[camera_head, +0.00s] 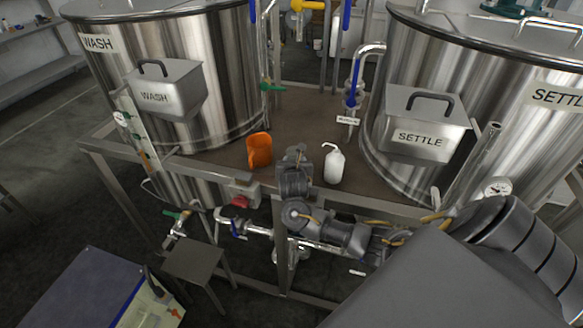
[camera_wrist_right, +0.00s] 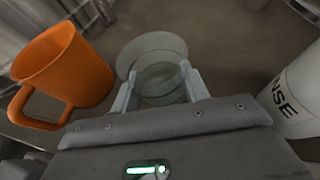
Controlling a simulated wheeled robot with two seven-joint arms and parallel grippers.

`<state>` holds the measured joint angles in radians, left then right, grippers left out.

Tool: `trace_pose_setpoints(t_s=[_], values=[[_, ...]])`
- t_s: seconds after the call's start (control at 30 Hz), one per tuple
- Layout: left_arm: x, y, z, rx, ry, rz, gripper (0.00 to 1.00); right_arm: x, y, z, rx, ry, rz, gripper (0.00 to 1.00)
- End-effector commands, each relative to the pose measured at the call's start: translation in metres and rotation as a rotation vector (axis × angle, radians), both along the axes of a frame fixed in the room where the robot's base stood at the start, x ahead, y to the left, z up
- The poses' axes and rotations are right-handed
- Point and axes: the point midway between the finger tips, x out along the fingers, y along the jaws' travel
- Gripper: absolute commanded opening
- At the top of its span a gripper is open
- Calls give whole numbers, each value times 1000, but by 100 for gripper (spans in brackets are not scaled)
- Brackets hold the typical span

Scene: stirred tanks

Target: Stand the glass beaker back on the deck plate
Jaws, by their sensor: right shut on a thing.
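The glass beaker (camera_wrist_right: 150,46) is clear and shows in the right wrist view between the two pale fingers of my right gripper (camera_wrist_right: 160,75), which is shut on it. I look down into its round mouth. In the head view my right gripper (camera_head: 295,158) is over the front part of the brown deck plate (camera_head: 300,112), and it hides the beaker there. I cannot tell whether the beaker's base touches the plate. My left gripper is not in view.
An orange jug (camera_head: 259,150) stands close left of my right gripper, and a white rinse bottle (camera_head: 334,166) close right. The WASH tank (camera_head: 215,75) and SETTLE tank (camera_head: 500,80) flank the plate. Clear plate lies behind. A red knob (camera_head: 240,201) sits at the front edge.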

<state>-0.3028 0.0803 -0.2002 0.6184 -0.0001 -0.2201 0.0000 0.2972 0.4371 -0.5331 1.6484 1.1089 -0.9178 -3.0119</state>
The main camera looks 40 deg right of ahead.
Motion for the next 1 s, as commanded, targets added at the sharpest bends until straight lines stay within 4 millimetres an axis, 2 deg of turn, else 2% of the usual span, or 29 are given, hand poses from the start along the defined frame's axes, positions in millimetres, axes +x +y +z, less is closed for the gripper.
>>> trace_pose_setpoints(t_s=[0.03,0.4,0.43,0.57,0.9,1.0], values=[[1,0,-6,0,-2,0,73,1,0,-3,0,-3,0,20],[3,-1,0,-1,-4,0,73,1,0,-2,-1,1,1,20],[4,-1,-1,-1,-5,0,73,1,0,-2,-1,1,0,49],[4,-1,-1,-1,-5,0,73,1,0,-2,-1,-1,0,66],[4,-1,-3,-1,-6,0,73,1,0,-1,0,-3,0,67],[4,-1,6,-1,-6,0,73,-1,3,5,0,0,1,67]])
